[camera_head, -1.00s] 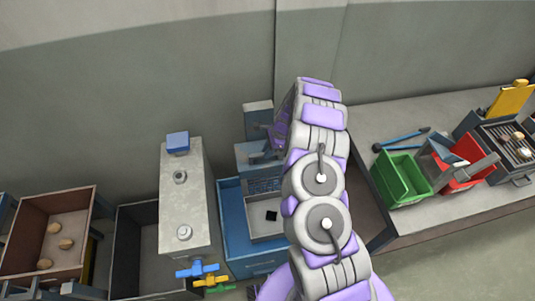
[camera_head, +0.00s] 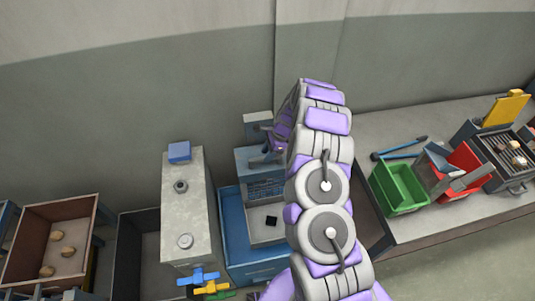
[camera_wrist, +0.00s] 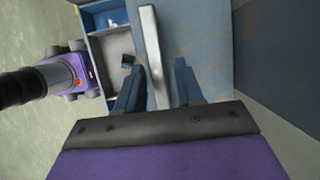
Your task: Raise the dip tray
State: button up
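A blue tank unit (camera_head: 230,232) stands on the floor left of my arm in the head view. In it is a light grey tray (camera_head: 258,233) with a small black block (camera_head: 271,221) on it. In the wrist view the tray (camera_wrist: 115,45) and black block (camera_wrist: 128,60) lie left of a pale metal bar (camera_wrist: 149,35). My gripper (camera_wrist: 158,66) has its two fingers spread, one on each side of the bar's lower end. I cannot tell whether either finger touches the bar. In the head view my own arm hides part of the tank.
A grey cabinet (camera_head: 188,212) with coloured valve handles (camera_head: 205,282) stands left of the tank. A brown bin (camera_head: 35,225) holds several shells. A bench (camera_head: 460,222) on the right carries green (camera_head: 398,190) and red (camera_head: 467,165) bins and a grill (camera_head: 508,158).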

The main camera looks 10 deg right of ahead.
jog(key=shift+o, duration=0.5)
jog(key=shift+f, duration=0.15)
jog(key=shift+s, duration=0.1)
jog(key=v, duration=1.7)
jog(key=shift+d, duration=0.15)
jog(key=s+a+r+n+b, duration=0.1)
jog(key=s+a+r+n, duration=0.25)
jog(key=s, duration=0.25)
jog(key=s+a+r+n+g+h+b, duration=0.1)
jog(key=s+a+r+n+b, duration=0.1)
jog(key=s+a+r+n, duration=0.3)
jog(key=s+a+r+n+b, duration=0.1)
jog(key=s+r, duration=0.1)
jog(key=s, duration=0.5)
jog(key=s+d+f+n+h+b, duration=0.1)
jog(key=s+n, duration=0.3)
jog(key=s, duration=0.9)
jog(key=s+d+f+n+h+b, duration=0.1)
jog(key=s+n+b, duration=0.3)
jog(key=s, duration=1)
jog(key=shift+s+d+f+g+h, duration=0.15)
jog(key=shift+d+f+g+h, duration=0.2)
jog(key=shift+h, duration=0.35)
